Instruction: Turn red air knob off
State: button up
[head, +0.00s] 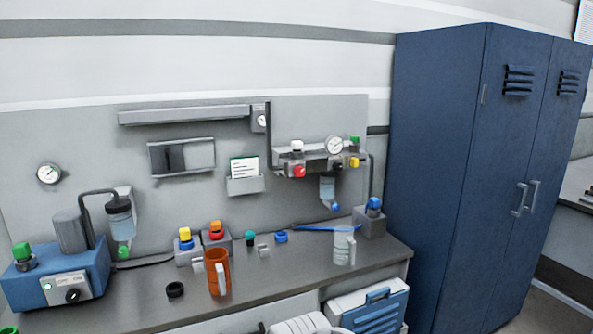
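A small red knob (298,171) sits low on the front left of the grey air unit (318,157) on the back panel. A white knob (296,146) stands above it. A round gauge (334,145) and a yellow knob (354,162) are to its right, with a green knob (354,140) at the top right. The red knob's exact turn position is too small to read. My gripper is not in view. A pale rounded shape at the bottom edge may be part of my arm.
The grey bench (140,302) runs below the panel. On it stand an orange mug (218,272), a light grey mug (343,248), button boxes and a blue pump unit (60,285). A tall blue locker (440,170) stands at the right. The space before the red knob looks clear.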

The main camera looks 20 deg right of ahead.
aim_at(299, 172)
jog(key=u, duration=0.1)
jog(key=k, duration=0.4)
jog(key=z, duration=0.7)
jog(key=i, duration=0.85)
jog(key=u, duration=0.65)
jog(key=i, duration=0.5)
jog(key=u, duration=0.5)
